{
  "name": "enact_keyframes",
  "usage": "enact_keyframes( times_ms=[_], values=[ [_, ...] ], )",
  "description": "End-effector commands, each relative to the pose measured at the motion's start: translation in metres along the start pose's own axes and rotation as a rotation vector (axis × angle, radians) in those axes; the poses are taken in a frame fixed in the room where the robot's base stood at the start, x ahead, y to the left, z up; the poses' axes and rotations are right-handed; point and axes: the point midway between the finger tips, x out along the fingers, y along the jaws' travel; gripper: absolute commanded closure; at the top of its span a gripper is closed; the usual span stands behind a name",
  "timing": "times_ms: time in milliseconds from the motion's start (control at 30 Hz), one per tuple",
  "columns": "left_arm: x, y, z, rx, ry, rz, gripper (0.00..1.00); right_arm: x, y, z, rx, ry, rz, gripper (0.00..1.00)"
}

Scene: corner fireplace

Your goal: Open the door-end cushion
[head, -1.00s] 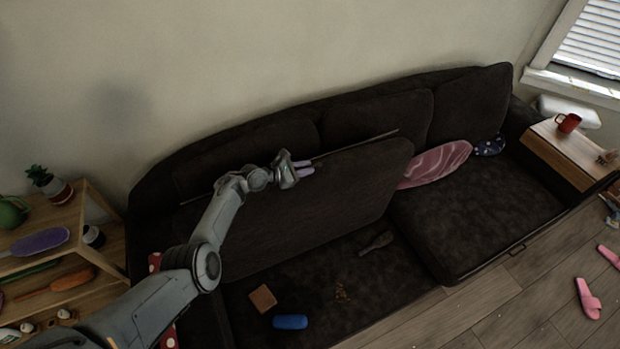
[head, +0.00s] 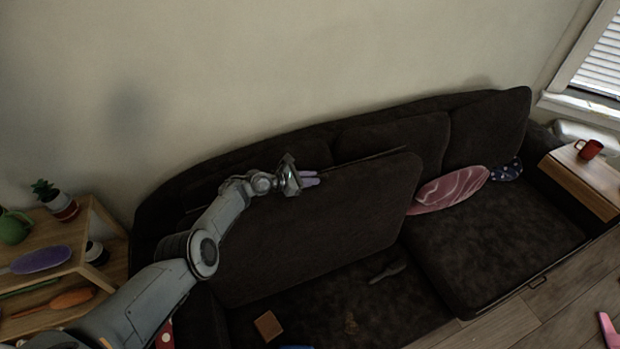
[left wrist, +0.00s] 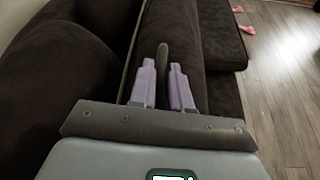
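The door-end cushion (head: 330,220) is a dark brown sofa seat cushion, tilted steeply up toward the backrest. My left gripper (head: 310,179) is at its raised top edge. In the left wrist view, the lilac fingers (left wrist: 164,88) stand on either side of a narrow dark pull strap (left wrist: 163,62) and appear closed on it. The open sofa base below the cushion holds a small brown block (head: 268,325), a dark elongated object (head: 388,271) and a blue item (head: 297,347) cut off at the bottom edge. My right gripper is not in view.
The other seat cushion (head: 500,240) lies flat, with a pink pillow (head: 448,190) and a dotted pillow (head: 507,170) behind it. A wooden shelf (head: 95,235) with a plant and brushes stands left. A red mug (head: 589,148) sits on the wooden armrest table (head: 580,185).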

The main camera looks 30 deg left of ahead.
Motion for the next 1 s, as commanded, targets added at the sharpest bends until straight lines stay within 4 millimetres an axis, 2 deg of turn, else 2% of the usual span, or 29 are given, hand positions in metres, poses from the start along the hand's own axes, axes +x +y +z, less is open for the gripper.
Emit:
enact_keyframes(
  times_ms=[33,400,567,767,1000],
  values=[
    [0.002,-0.006,-0.006,-0.006,0.008,-0.010,0.78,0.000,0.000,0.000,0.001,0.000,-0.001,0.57],
    [0.001,-0.005,-0.004,-0.004,0.006,-0.008,0.77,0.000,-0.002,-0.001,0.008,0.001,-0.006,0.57],
    [-0.005,-0.004,-0.002,-0.004,0.006,-0.007,0.77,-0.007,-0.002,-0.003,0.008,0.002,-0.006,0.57],
    [-0.027,-0.002,0.002,-0.002,0.007,-0.004,0.77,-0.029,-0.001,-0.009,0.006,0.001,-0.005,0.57],
    [-0.066,-0.001,0.002,-0.002,0.008,-0.004,0.77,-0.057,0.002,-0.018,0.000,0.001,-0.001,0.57]
  ],
)
